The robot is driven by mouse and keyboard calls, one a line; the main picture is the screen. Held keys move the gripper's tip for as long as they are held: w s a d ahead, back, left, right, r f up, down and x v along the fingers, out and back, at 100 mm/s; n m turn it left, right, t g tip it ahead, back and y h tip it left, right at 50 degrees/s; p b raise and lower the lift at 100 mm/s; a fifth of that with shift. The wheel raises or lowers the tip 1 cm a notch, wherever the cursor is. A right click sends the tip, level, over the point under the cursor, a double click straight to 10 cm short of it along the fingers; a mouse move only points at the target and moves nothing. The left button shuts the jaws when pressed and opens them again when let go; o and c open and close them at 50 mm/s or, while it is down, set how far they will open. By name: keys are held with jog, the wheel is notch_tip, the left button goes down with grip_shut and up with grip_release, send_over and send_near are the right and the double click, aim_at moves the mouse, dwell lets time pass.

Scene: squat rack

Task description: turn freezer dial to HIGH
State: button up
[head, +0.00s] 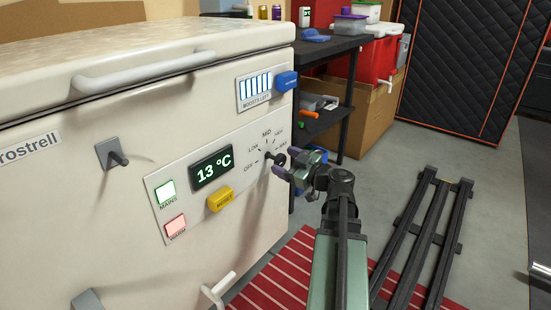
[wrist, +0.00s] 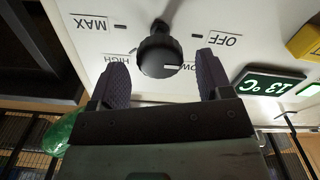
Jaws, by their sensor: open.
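The freezer (head: 60,210) is a cream chest with a control panel on its front. Its black dial (head: 274,158) sits among the marks OFF, LOW, MID, HIGH and MAX. In the wrist view the dial (wrist: 160,54) appears upside down, with a white line on its LOW side; MID is hidden. My gripper (head: 297,168) is open in front of the dial. In the wrist view the two purple fingertips of my gripper (wrist: 163,76) stand on either side of the dial's lower part, with visible gaps. The dial is not gripped.
The display (head: 212,168) reads 13 °C. A yellow reset button (head: 221,199), a green mains lamp (head: 165,195), a red lamp (head: 175,228) and a blue switch (head: 287,81) are near the dial. A black shelf (head: 325,48) stands behind; black rails (head: 420,235) lie right.

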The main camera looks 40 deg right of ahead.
aim_at(283, 160)
jog(key=x, duration=0.3)
jog(key=shift+w+a, duration=0.1)
jog(key=shift+w, duration=0.3)
jog(key=shift+c, duration=0.3)
jog(key=c, duration=0.9)
jog(key=shift+o, duration=0.2)
